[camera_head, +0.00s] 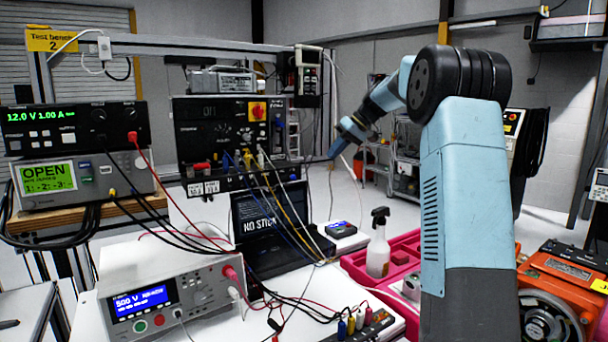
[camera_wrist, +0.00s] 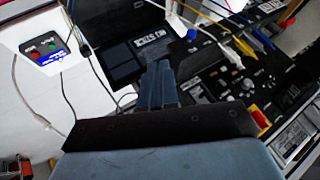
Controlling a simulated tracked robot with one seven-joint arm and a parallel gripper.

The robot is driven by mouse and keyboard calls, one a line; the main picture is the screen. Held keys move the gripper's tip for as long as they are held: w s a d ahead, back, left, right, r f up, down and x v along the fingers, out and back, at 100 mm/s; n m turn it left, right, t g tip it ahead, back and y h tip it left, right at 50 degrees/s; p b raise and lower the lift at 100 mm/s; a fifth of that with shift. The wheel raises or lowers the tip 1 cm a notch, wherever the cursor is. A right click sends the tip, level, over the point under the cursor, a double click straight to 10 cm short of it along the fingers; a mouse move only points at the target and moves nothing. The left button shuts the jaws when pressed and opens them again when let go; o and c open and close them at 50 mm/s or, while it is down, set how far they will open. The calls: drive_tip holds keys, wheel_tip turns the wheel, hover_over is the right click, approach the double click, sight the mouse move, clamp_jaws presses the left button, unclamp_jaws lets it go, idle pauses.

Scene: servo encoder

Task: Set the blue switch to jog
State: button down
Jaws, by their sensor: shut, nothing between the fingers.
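I cannot clearly make out a blue switch or a jog marking in either view. The black control panel (camera_head: 222,112), with a red and yellow rotary switch, knobs and plugged leads, stands behind the bench. It also shows at the right of the wrist view (camera_wrist: 205,83).
Leads hang from the panel across the laptop (camera_head: 262,222) and bench. A spray bottle (camera_head: 379,243) stands by a pink tray (camera_head: 405,249). A bench meter (camera_head: 170,290) is at front left, and an orange machine (camera_head: 560,290) at right. Air around my gripper looks clear.

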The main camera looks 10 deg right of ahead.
sight(293, 177)
idle(0.3)
drive_tip(key=w+a+f, duration=0.1)
drive_tip(key=a+f, duration=0.6)
drive_tip(key=a, duration=0.2)
drive_tip(key=shift+w+a, duration=0.25)
drive_tip(key=shift+w, duration=0.1)
drive_tip(key=shift+s+a, duration=0.25)
drive_tip(key=shift+a, duration=0.5)
drive_tip(key=shift+s+a, duration=0.2)
drive_tip(key=shift+a, duration=0.5)
